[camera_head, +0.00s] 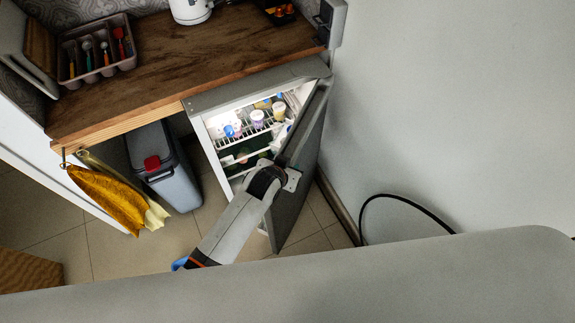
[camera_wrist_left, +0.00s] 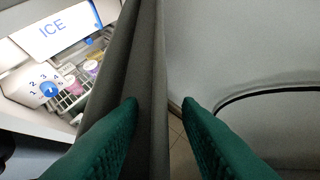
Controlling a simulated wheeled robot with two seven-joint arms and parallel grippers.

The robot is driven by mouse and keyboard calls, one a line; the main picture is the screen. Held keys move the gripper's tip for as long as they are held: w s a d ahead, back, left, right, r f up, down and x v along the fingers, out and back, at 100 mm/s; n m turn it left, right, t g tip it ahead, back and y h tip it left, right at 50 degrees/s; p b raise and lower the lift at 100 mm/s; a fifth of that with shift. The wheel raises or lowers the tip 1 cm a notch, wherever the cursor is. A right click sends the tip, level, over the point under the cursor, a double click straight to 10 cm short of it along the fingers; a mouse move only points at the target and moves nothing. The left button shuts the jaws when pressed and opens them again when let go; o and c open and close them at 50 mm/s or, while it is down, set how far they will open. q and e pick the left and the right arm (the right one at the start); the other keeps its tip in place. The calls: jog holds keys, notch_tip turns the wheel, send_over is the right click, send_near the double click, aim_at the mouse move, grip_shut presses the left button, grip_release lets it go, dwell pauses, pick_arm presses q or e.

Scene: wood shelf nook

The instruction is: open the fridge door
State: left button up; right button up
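The small fridge (camera_head: 200,105) stands under the right end of the counter. Its grey door (camera_head: 305,165) is swung partly open to the right, and lit shelves with jars and cups show inside. In the left wrist view the door (camera_wrist_left: 150,60) runs upright down the middle. My left gripper (camera_head: 286,174) is at the door's upper part. In the left wrist view its green fingers (camera_wrist_left: 160,103) are apart, one over the door's inner side, the other to its right with a gap. Its fingers are mostly hidden in the head view. My right gripper is not in view.
A wooden counter (camera_head: 190,55) holds a cutlery tray (camera_head: 97,55) and a white kettle (camera_head: 190,10). A grey bin (camera_head: 165,170) stands left of the fridge, with yellow towels (camera_head: 108,198) hanging nearby. A plain wall (camera_head: 450,110) bounds the door's right; a black cable (camera_head: 400,197) lies there.

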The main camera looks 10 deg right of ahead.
pick_arm(q)
jog(key=v, duration=1.2)
